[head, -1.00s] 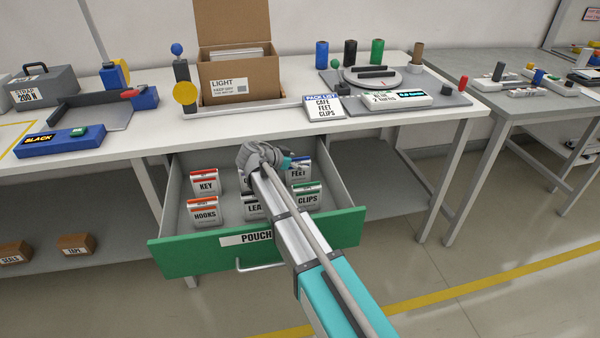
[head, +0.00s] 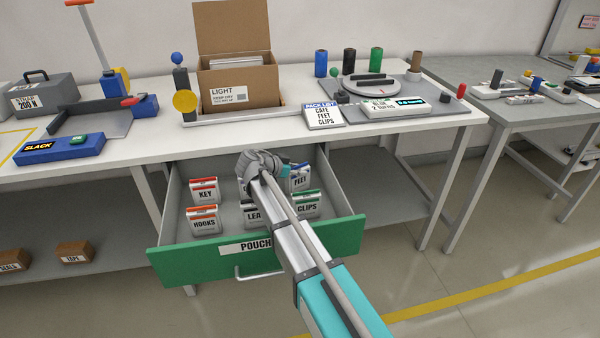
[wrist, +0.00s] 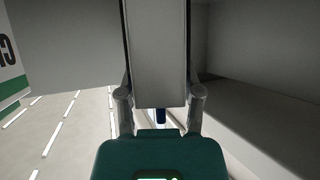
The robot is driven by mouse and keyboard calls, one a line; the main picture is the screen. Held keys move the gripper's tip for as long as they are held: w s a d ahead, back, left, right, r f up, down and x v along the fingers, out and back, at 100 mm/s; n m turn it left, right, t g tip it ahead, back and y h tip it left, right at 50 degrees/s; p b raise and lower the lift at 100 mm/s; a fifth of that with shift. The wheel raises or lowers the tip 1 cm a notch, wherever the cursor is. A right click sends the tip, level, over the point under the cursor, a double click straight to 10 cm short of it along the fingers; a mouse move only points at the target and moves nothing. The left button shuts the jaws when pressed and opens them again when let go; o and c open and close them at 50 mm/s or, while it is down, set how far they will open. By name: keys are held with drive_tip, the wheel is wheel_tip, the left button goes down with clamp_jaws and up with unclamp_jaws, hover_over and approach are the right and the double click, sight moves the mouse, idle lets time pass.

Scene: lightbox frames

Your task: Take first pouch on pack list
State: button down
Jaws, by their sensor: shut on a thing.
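The pack list (head: 324,116) on the bench reads what looks like CAFE, then FEET, then CLIPS. Below it, the open green-fronted drawer (head: 180,262) holds pouches: KEY (head: 204,195), HOOKS (head: 204,224), LEA..., partly covered (head: 252,217), FEET (head: 300,181) and CLIPS (head: 307,208). My gripper (head: 262,165) is over the back middle of the drawer. In the wrist view it is shut on a pale pouch (wrist: 158,55), held between both fingers. The label on this pouch does not show, and my arm hides most of it in the head view.
Drawer walls stand close around the pouches. Above, the bench holds an open LIGHT carton (head: 238,95), a turntable fixture (head: 372,80) and several coloured spools. The bench's front edge overhangs the back of the drawer.

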drive_tip(key=shift+r, duration=0.15)
wheel_tip(320, 180, up, 2)
drive_tip(key=shift+r+p, duration=0.1)
drive_tip(key=shift+p, duration=1.1)
drive_tip(key=s+d+r+p, duration=0.2)
drive_tip(key=s+r+p, duration=0.8)
drive_tip(key=s, duration=0.4)
drive_tip(key=shift+d+r, duration=0.15)
drive_tip(key=shift+r, duration=0.05)
drive_tip(key=shift+r+p, duration=0.15)
drive_tip(key=shift+p, duration=0.15)
